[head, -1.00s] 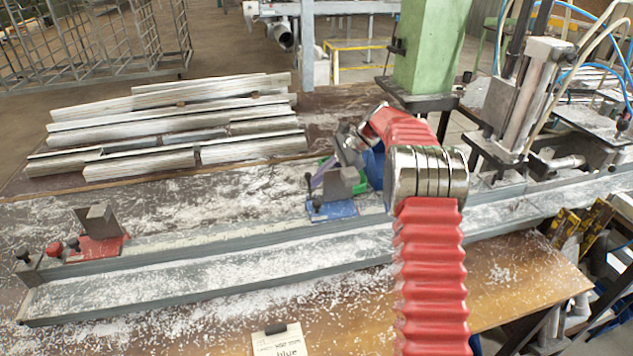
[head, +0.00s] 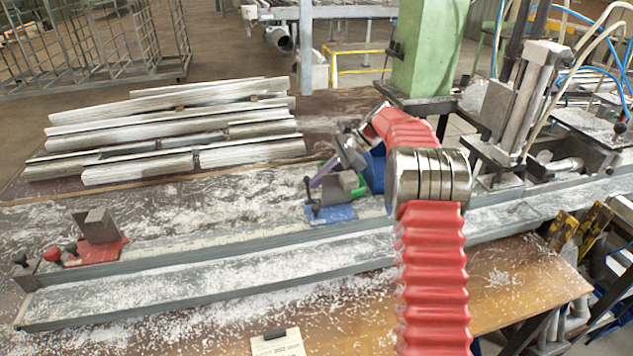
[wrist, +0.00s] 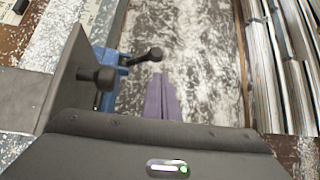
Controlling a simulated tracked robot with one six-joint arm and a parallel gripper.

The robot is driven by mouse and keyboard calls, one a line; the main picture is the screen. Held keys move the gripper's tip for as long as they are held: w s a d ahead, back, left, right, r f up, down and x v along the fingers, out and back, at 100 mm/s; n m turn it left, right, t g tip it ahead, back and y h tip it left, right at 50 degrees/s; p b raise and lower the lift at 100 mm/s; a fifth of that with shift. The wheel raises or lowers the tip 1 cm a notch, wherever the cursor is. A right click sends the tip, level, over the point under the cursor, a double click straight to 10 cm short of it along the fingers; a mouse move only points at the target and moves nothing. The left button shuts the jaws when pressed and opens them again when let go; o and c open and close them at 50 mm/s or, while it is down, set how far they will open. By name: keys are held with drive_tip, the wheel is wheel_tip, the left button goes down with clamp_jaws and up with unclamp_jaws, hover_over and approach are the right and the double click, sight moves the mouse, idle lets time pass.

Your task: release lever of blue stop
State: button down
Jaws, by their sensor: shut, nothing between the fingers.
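The blue stop (head: 340,214) sits on the long grey rail, with a grey block (head: 348,181) on it. Its dark lever (head: 312,198) stands at the block's left side. In the wrist view the stop's blue base (wrist: 112,68) shows at upper left, with a black-knobbed lever (wrist: 150,55) reaching right and another black knob (wrist: 104,78) nearer. My gripper (head: 315,184) has slim purple fingers, shut and empty. They also show in the wrist view (wrist: 158,78), pointing close beside the lever's knob. I cannot tell whether they touch it.
A red stop (head: 98,248) with knobs sits at the rail's left end. Aluminium profiles (head: 190,130) lie stacked behind the rail. White chips cover the bench. A card (head: 278,345) lies at the front edge.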

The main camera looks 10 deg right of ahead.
drive_tip(key=v, duration=1.3)
drive_tip(key=s+a+r+n+h, duration=0.2)
drive_tip(key=s+a+r+n, duration=0.15)
drive_tip(key=s, duration=0.25)
drive_tip(key=s+a+r+n+t+h, duration=0.1)
drive_tip(key=s+a+r+n, duration=0.1)
drive_tip(key=s+a+r, duration=0.3)
drive_tip(key=s+a+r+n+h, duration=0.1)
drive_tip(key=s+a+n+h, duration=0.15)
drive_tip(key=s, duration=0.45)
drive_tip(key=s+a+f+n+t+h, duration=0.1)
drive_tip(key=s+f+n, duration=0.3)
drive_tip(key=s, duration=0.7)
drive_tip(key=s+a+f+n+t+h, duration=0.2)
drive_tip(key=s+f+n, duration=0.3)
drive_tip(key=s, duration=0.7)
drive_tip(key=shift+s, duration=0.35)
